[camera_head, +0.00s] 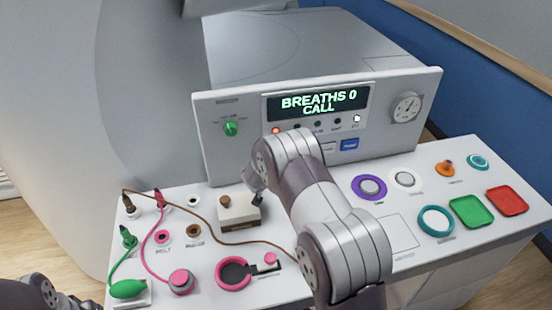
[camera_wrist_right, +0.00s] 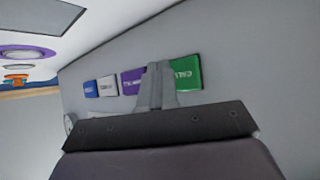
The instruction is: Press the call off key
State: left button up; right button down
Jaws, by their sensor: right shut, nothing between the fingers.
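The console front panel (camera_head: 237,165) has a display (camera_head: 318,102) reading "BREATHS 0 CALL". In the right wrist view a row of keys shows on the panel: blue (camera_wrist_right: 90,89), white (camera_wrist_right: 107,86), purple (camera_wrist_right: 131,82) and green (camera_wrist_right: 187,72). The green key carries upside-down lettering that seems to include "CALL"; I cannot read it fully. My right gripper (camera_wrist_right: 160,68) is shut and empty, its fingertips between the purple and green keys in the picture; I cannot tell whether they touch. My right arm hides the green and purple keys in the head view. My left gripper is out of view.
The desk (camera_head: 395,260) carries a cream box (camera_head: 240,212), a green bulb (camera_head: 128,289), pink and brown cables, a purple ring (camera_head: 369,187), a teal ring (camera_head: 436,221), and green (camera_head: 471,211) and red (camera_head: 507,201) trays. A round gauge (camera_head: 406,107) is at the panel's right.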

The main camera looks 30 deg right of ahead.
jog(key=shift+w+d+p, duration=0.1)
jog(key=shift+w+p, duration=0.25)
jog(key=shift+w, duration=0.05)
jog(key=shift+w+d+p, duration=0.1)
jog(key=shift+w+p, duration=0.3)
jog(key=shift+w, duration=0.05)
dwell(0.6)
jog(key=shift+s, duration=0.1)
jog(key=shift+s+a, duration=0.2)
jog(key=shift+s, duration=0.55)
jog(key=shift+s+a, duration=0.2)
jog(key=shift+s, duration=0.6)
jog(key=shift+s+a, duration=0.2)
jog(key=shift+s, duration=0.6)
jog(key=shift+s+a, duration=0.2)
jog(key=shift+s, duration=0.6)
